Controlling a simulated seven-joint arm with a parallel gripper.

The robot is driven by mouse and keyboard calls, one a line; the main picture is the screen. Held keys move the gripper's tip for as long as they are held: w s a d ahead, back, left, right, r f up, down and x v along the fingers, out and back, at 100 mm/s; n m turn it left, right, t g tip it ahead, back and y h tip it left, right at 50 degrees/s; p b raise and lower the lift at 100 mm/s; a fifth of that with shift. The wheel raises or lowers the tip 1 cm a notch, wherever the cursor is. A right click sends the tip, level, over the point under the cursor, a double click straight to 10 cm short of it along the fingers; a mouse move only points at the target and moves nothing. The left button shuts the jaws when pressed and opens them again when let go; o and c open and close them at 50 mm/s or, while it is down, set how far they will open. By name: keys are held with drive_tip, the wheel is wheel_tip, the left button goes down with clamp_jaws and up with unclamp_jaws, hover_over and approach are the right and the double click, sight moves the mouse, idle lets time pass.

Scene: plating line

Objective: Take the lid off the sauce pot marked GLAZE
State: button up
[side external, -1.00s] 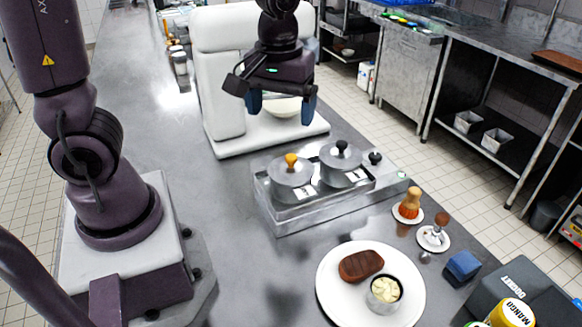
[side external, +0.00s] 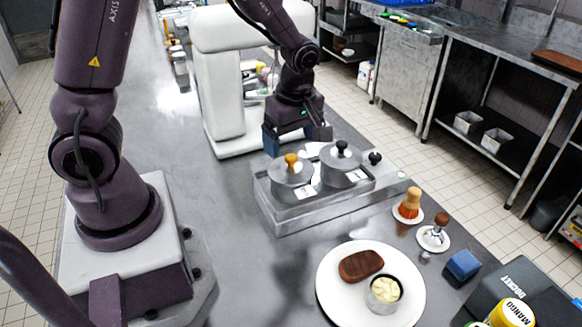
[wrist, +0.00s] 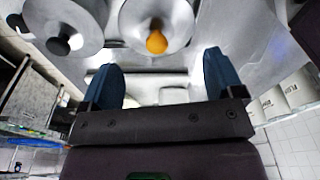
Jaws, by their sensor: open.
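Two grey lidded pots sit side by side in a metal holder (side external: 290,222). The left pot's lid (side external: 284,176) has an orange knob (side external: 291,160); the right pot's lid (side external: 340,160) has a black knob (side external: 341,146). Each pot has a small white label, too small to read, so I cannot tell which is GLAZE. My gripper (side external: 297,143) is open and empty, low behind the pots. In the wrist view the orange knob (wrist: 157,42) lies ahead of and between my blue fingertips (wrist: 161,65), apart from them. The black knob (wrist: 58,45) is off to the left there.
A white machine (side external: 222,80) stands behind the holder. A white plate (side external: 335,300) with a brown piece of food and a small cup is in front. The counter left of the holder is clear.

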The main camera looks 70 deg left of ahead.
sight(291, 157)
drive_tip(key=f, duration=0.3)
drive_tip(key=a+f, duration=0.1)
drive_tip(key=f, duration=0.1)
drive_tip(key=shift+w+f, duration=0.1)
drive_tip(key=shift+f, duration=0.2)
drive_tip(key=c, duration=1)
